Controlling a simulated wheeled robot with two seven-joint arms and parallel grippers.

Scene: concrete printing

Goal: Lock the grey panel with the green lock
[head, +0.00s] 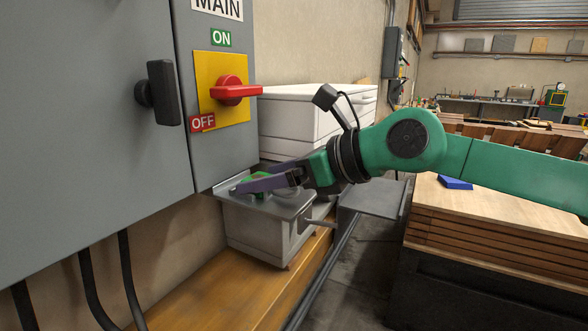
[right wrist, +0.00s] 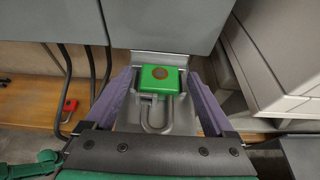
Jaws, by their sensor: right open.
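The grey panel (head: 85,110) fills the left of the head view, with a red handle (head: 232,90) on a yellow plate between an ON and an OFF label. The green lock (right wrist: 158,79) lies on a small grey shelf (right wrist: 182,122) below the panel, its metal shackle towards my wrist. In the head view the lock (head: 262,178) is partly hidden by my right gripper (head: 243,188). The right gripper is open, its purple fingers on either side of the lock, with gaps visible in the right wrist view. My left gripper is not in view.
A red padlock (right wrist: 69,107) lies on the wooden surface at the left of the right wrist view. Black cables (head: 128,280) hang below the panel. White drawers (head: 305,120) stand behind my gripper. A wooden table (head: 490,215) with a blue item (head: 455,183) is at the right.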

